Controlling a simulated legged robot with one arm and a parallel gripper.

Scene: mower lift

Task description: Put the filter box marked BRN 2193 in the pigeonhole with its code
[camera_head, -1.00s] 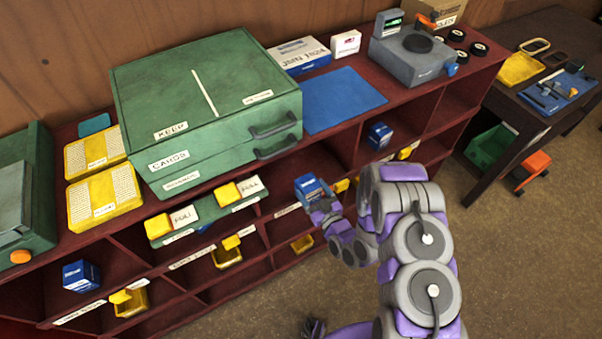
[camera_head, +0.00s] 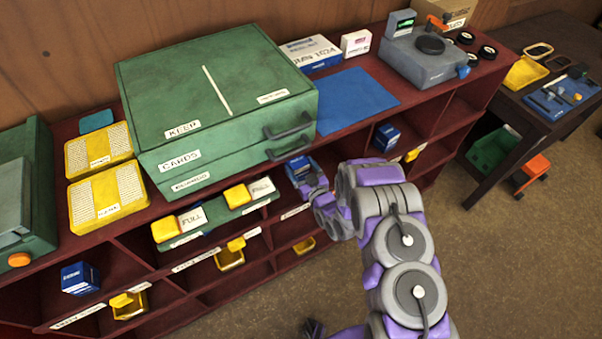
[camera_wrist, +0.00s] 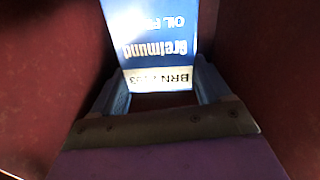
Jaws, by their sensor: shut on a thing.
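My gripper (camera_head: 310,182) is shut on a blue and white filter box (camera_head: 298,168) at the front of the dark red shelf unit. In the wrist view the box (camera_wrist: 155,40) sits between the two fingers (camera_wrist: 160,97). Its label appears upside down and reads "Greimund", "OIL F…" and "BRN", with the number partly unclear, ending in 3. Dark red walls (camera_wrist: 50,70) stand on both sides of it in the wrist view, so the box is at or inside a pigeonhole. The pigeonhole's code label is not readable.
Other blue boxes stand in pigeonholes at lower left (camera_head: 80,278) and right (camera_head: 386,137). A green "CARDS" case (camera_head: 225,100), blue mat (camera_head: 352,100) and white-blue box (camera_head: 311,54) are on top.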

